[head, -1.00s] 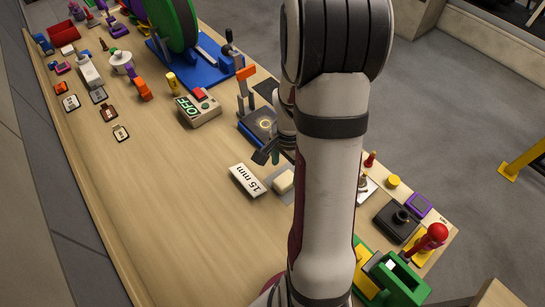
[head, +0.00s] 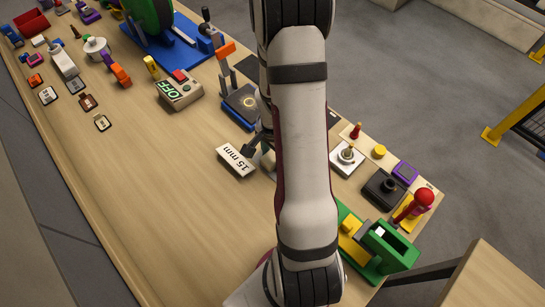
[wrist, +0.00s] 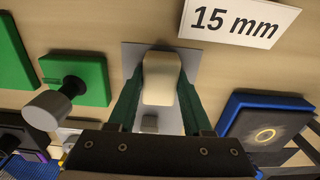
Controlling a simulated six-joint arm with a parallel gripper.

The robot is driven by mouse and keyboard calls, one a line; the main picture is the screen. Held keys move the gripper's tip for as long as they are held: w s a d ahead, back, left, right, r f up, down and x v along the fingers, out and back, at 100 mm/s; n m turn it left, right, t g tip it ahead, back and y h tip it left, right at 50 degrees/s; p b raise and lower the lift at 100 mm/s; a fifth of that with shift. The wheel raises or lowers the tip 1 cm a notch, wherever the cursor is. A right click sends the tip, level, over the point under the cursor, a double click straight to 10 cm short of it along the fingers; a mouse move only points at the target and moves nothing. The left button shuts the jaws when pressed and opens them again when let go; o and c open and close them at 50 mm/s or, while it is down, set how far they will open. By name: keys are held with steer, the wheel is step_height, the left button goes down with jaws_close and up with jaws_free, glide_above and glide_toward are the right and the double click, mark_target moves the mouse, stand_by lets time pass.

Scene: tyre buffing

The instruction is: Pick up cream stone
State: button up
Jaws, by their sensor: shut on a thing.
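The cream stone (wrist: 162,80) is a small rounded block, seen in the wrist view between the two green fingers of my gripper (wrist: 162,66). The fingers are shut on its sides. Behind it in the wrist view is a flat grey pad (wrist: 132,54) on the wooden table; I cannot tell whether the stone still touches the pad. In the head view my arm hides the stone and most of the gripper.
A white "15 mm" sign (head: 237,161) stands close by, also in the wrist view (wrist: 240,20). A blue-edged block with a gold ring (wrist: 265,130) and a green block (wrist: 75,78) flank the gripper. Bare table (head: 170,180) lies left of my arm.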

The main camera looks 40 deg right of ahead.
jaws_close()
steer(key=shift+r, duration=0.3)
steer(key=r, duration=0.4)
steer(key=shift+s+d, duration=0.15)
steer(key=shift+s, duration=0.05)
steer(key=s+d+r, duration=0.4)
steer(key=s+r, duration=0.2)
steer(key=s, duration=0.4)
steer(key=shift+s+r, duration=0.2)
steer(key=shift+r, duration=0.05)
steer(key=shift+d, duration=0.1)
